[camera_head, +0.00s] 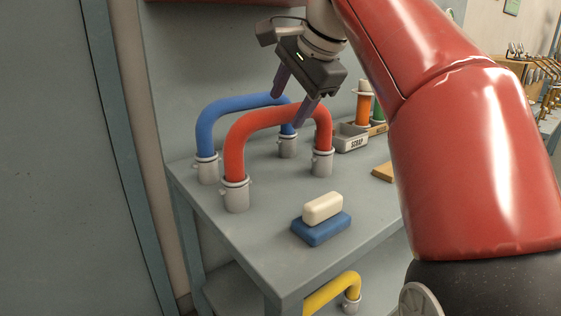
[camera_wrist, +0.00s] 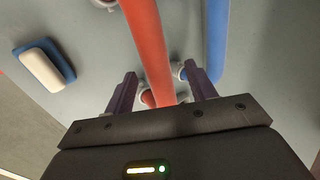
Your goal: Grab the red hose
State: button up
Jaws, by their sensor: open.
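The red hose (camera_head: 264,118) is an arch standing on the grey table, each end in a grey collar. In the wrist view the red hose (camera_wrist: 150,45) runs up and down the picture, between the lines of my two fingers. My gripper (camera_head: 291,104) is open, its dark purple fingers pointing down over the top of the red arch. In the wrist view the fingertips of my gripper (camera_wrist: 161,82) lie on either side of the red hose, with gaps between. I cannot tell whether the tips reach down to the hose's height.
A blue hose (camera_head: 227,104) arches close behind the red one. A cream block on a blue block (camera_head: 321,231) lies at the table's front right. A box marked scrap (camera_head: 351,138) stands behind. A yellow hose (camera_head: 328,292) is on the lower shelf. The table's front left is bare.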

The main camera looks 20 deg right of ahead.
aim_at(281, 121)
jog(key=b+x, duration=0.1)
jog(key=x, duration=0.4)
jog(key=shift+f, duration=0.25)
jog(key=shift+c, duration=0.4)
jog(key=shift+s, duration=0.1)
grip_shut()
jog(key=shift+r, duration=0.1)
